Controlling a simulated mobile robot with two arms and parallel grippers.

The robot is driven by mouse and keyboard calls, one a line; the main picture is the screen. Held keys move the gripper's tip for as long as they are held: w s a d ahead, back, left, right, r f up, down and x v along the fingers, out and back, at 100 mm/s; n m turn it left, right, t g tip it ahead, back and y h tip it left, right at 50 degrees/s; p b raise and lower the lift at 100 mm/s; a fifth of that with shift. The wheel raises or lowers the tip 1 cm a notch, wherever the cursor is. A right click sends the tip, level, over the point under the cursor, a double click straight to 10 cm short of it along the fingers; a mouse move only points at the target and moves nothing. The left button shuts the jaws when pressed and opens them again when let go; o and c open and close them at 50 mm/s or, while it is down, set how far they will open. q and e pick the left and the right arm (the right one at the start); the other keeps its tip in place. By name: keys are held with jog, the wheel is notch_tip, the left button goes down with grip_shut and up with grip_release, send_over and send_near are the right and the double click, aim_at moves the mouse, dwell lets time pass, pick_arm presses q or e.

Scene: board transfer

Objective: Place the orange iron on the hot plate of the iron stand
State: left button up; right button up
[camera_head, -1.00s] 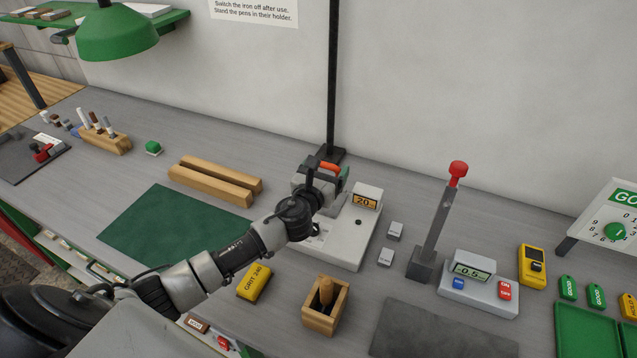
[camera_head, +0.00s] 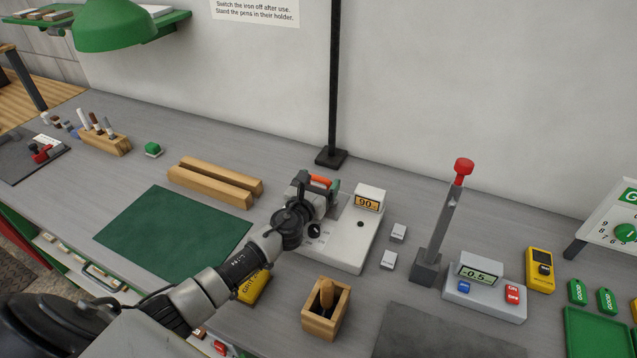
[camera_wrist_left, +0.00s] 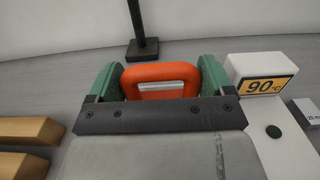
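The orange iron (camera_head: 320,181) shows only as its orange handle, between the green finger pads of my left gripper (camera_head: 322,185). In the left wrist view the orange handle (camera_wrist_left: 160,71) fills the space between the two pads, which touch its sides. The iron's sole is hidden behind the gripper. The white iron stand (camera_head: 352,252) is on the grey bench, and its display reads 90. My left gripper is over the left part of the stand, hiding the hot plate. I cannot tell whether the iron rests on it. My right gripper is not in view.
Two wooden bars (camera_head: 214,184) and a green mat (camera_head: 172,235) lie to the left. A wooden box (camera_head: 325,310) is in front of the stand. A black post (camera_head: 333,90) rises behind. Small white blocks and a grey lever (camera_head: 437,235) are to the right.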

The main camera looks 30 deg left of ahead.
pick_arm(q)
jog(key=o, duration=0.3)
jog(key=shift+r, duration=0.25)
jog(key=s, duration=1)
jog(key=shift+s+d+f, duration=0.2)
jog(key=shift+d, duration=0.1)
jog(key=shift+s+r, duration=0.1)
jog(key=shift+s, duration=0.7)
